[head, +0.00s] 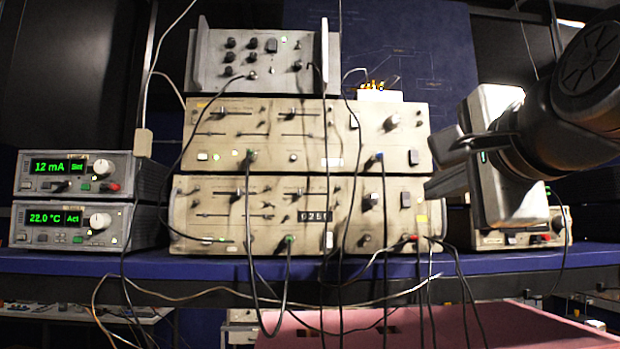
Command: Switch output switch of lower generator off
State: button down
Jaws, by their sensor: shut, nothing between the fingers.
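The lower generator (290,238) is the bottom beige unit of the central stack, below a similar upper generator (290,108). Its front carries knobs, sliders, cables and a small number display (315,216). A small dark rocker switch (405,200) sits near its right side; it may be the output switch, but its label and position are too small to read. My gripper (446,164) is shut and empty, in front of and beside the right end of the stack. It appears apart from the switch and partly covers the equipment behind it.
Black cables hang across the generator fronts and over the blue shelf edge (100,262). Two display units (88,173) stand at left. A grey unit (265,60) tops the stack. Another device (510,240) is behind my arm at right. A pink surface (480,325) lies below.

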aim_at(408, 204)
jog(key=w, duration=0.2)
jog(key=w+p, duration=0.1)
jog(key=w, duration=0.2)
jog(key=w+f, duration=0.1)
jog(key=w, duration=0.2)
jog(key=shift+w, duration=0.15)
jog(key=f+b, duration=0.1)
jog(key=b, duration=0.2)
jog(key=shift+w+f+t+b, duration=0.15)
jog(key=shift+f+t+b, duration=0.05)
jog(key=shift+t+b, duration=0.2)
jog(key=t+b, duration=0.1)
jog(key=b, duration=0.4)
jog(key=shift+f+t, duration=0.15)
jog(key=shift+t, duration=0.15)
jog(key=shift+w+r+p, duration=0.1)
jog(key=shift+r+p, duration=0.5)
jog(key=shift+p, duration=0.1)
jog(key=shift+f, duration=0.15)
